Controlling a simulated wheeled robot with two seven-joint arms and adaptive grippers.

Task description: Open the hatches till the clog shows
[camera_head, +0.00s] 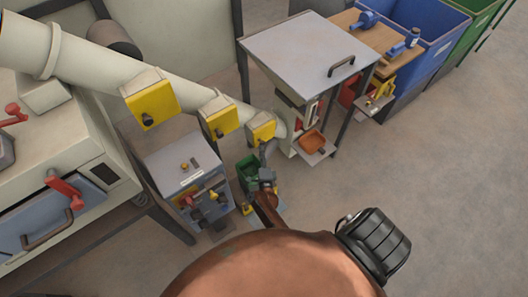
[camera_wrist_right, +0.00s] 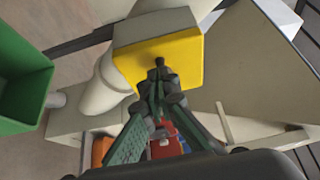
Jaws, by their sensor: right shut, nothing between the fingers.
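A pale pipe (camera_head: 193,93) slopes down from upper left to right. It carries three square hatches with yellow covers: the left one (camera_head: 151,105), the middle one (camera_head: 220,122) and the right one (camera_head: 262,127). All three covers look closed; dark knobs show on the left and middle ones. No clog is visible. My right gripper (camera_head: 266,155) is just below the right hatch. In the wrist view, the gripper (camera_wrist_right: 160,82) is shut and empty, its tips close to the black knob (camera_wrist_right: 159,62) on a yellow cover (camera_wrist_right: 185,58). Contact cannot be told. My left gripper is out of view.
A grey cabinet (camera_head: 180,165) with tools stands below the pipe. A machine with red handles is at left. The right floor is clear.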

